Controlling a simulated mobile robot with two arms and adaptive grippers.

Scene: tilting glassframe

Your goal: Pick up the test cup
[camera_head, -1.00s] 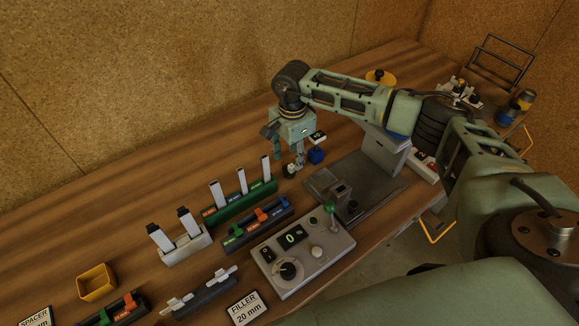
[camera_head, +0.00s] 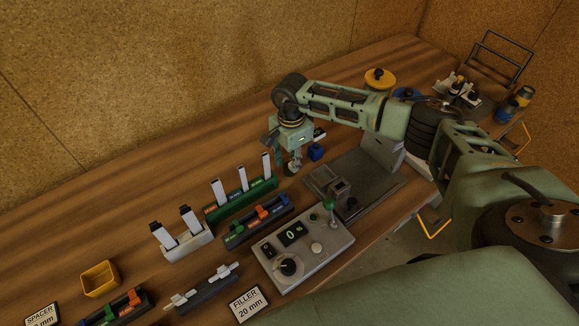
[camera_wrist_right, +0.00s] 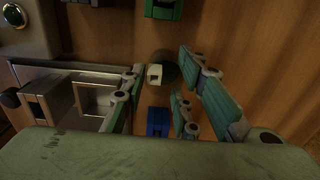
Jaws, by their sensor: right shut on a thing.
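The test cup appears to be the small dark round piece with a pale block on its side (camera_wrist_right: 170,70), standing near the middle of the right wrist view. In the head view it is mostly hidden at the fingertips. My right gripper (camera_head: 293,168) points down over the bench and is shut on this cup, low at the wood surface. Its teal fingers also show in the wrist view (camera_wrist_right: 160,85), one on each side of the cup. I cannot tell whether the cup is clear of the bench. My left gripper is not in view.
A blue block (camera_head: 316,152) stands close to the right gripper. A grey metal fixture (camera_head: 362,190) is to its right. A green rack (camera_head: 240,203) with upright white pieces is to its left. A control box with a dial (camera_head: 302,248) stands in front.

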